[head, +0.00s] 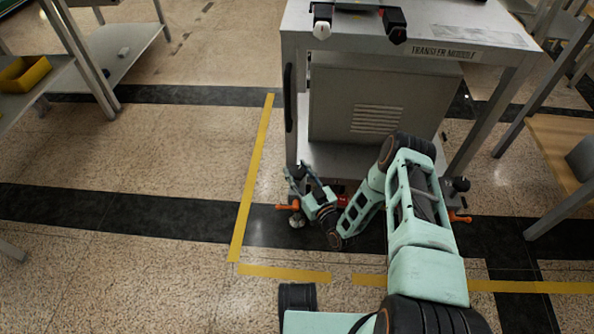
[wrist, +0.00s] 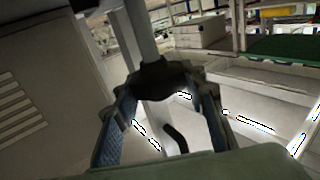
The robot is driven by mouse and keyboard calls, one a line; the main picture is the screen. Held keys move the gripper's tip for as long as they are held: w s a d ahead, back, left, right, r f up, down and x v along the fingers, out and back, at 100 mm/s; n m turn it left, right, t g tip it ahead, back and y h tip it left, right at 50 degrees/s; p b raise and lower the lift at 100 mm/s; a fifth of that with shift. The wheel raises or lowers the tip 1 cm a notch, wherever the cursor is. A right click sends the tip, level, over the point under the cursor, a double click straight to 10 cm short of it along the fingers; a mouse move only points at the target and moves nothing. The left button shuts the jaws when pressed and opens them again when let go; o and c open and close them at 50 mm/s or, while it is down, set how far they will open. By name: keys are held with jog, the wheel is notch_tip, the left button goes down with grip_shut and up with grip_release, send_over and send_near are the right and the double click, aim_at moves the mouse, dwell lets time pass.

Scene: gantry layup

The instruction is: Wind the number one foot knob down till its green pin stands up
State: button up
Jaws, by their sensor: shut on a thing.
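The transfer module, a grey cart (head: 345,150), stands on the floor with adjustable feet at its near legs. My gripper (head: 299,178) is down at the near left leg. In the wrist view its two blue-padded fingers close around a dark foot knob (wrist: 155,76) below a grey post. An orange lever (head: 288,207) and a pale foot (head: 297,221) show just below my gripper. A matching dark knob (head: 460,184) and orange lever (head: 460,217) are at the near right leg. No foot number is readable, and I cannot make out a green pin in either view.
Yellow floor tape (head: 250,180) runs left of the cart and across its front. A shelf with a yellow bin (head: 24,73) stands at far left, and a wooden-topped bench (head: 565,150) at right. The floor left of the cart is clear.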

jog(key=shift+m+t+h, duration=0.3)
jog(key=shift+h, duration=0.1)
jog(key=m+t+h, duration=0.1)
jog(key=m+h, duration=0.1)
jog(key=h, duration=0.1)
jog(key=m+t+h+p, duration=0.1)
jog(key=m+h, duration=0.1)
jog(key=h, duration=0.1)
jog(key=shift+a+h, duration=0.1)
jog(key=shift+h, duration=0.2)
jog(key=m+h, duration=0.4)
jog(key=h, duration=0.1)
jog(key=shift+h, duration=0.3)
jog(key=m+g+h, duration=0.1)
jog(key=m+h, duration=0.1)
jog(key=h, duration=0.1)
jog(key=m+g+h+b, duration=0.1)
jog(key=m+h, duration=0.1)
jog(key=h, duration=0.1)
jog(key=shift+g, duration=0.3)
jog(key=shift+m+g+h, duration=1.1)
jog(key=shift+m+h, duration=0.2)
jog(key=shift+h, duration=0.3)
jog(key=shift+w+d+m+g+h, duration=0.1)
jog(key=shift+d+m+g+h, duration=0.05)
jog(key=shift+m+g+h, duration=0.4)
jog(key=shift+d+m+g+h, duration=0.15)
jog(key=shift+m+g+h, duration=0.3)
jog(key=shift+g, duration=0.2)
